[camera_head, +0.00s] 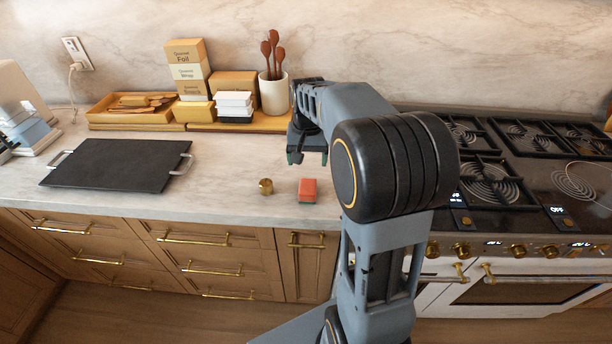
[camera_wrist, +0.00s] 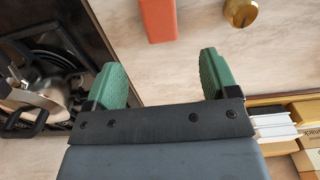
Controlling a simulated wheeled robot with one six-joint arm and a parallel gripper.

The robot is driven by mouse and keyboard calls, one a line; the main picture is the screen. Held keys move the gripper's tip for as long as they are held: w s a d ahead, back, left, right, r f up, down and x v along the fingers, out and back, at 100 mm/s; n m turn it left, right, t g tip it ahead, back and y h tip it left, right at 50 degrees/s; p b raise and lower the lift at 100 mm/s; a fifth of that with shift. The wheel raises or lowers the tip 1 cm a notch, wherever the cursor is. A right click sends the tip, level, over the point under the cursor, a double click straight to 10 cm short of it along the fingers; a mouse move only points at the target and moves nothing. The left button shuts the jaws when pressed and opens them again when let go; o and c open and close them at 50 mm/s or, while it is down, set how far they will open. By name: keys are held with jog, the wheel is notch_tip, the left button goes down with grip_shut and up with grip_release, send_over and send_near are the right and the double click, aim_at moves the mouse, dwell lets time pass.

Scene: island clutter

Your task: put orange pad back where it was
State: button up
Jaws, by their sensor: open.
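The orange pad (camera_head: 308,189) is a small red-orange block lying on the marble counter near its front edge. It also shows at the top of the wrist view (camera_wrist: 158,18), ahead of the fingertips and apart from them. My gripper (camera_head: 307,157) hangs above the counter, behind the pad in the head view. In the wrist view its two green fingers (camera_wrist: 164,75) are spread apart, with only bare counter between them.
A small brass knob-like object (camera_head: 265,187) stands just left of the pad. A black tray with metal handles (camera_head: 118,166) lies further left. Boxes (camera_head: 188,68) and a utensil crock (camera_head: 273,94) stand at the back. The stove (camera_head: 490,190) is on the right.

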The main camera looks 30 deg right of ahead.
jog(key=s+a+n+t, duration=0.2)
jog(key=s+a+n, duration=0.1)
jog(key=s, duration=0.5)
jog(key=s+a+n+t, duration=0.2)
jog(key=s+a, duration=0.4)
jog(key=s, duration=0.1)
jog(key=shift+s+a+n, duration=0.15)
jog(key=shift+s+n, duration=0.2)
jog(key=shift+n, duration=0.05)
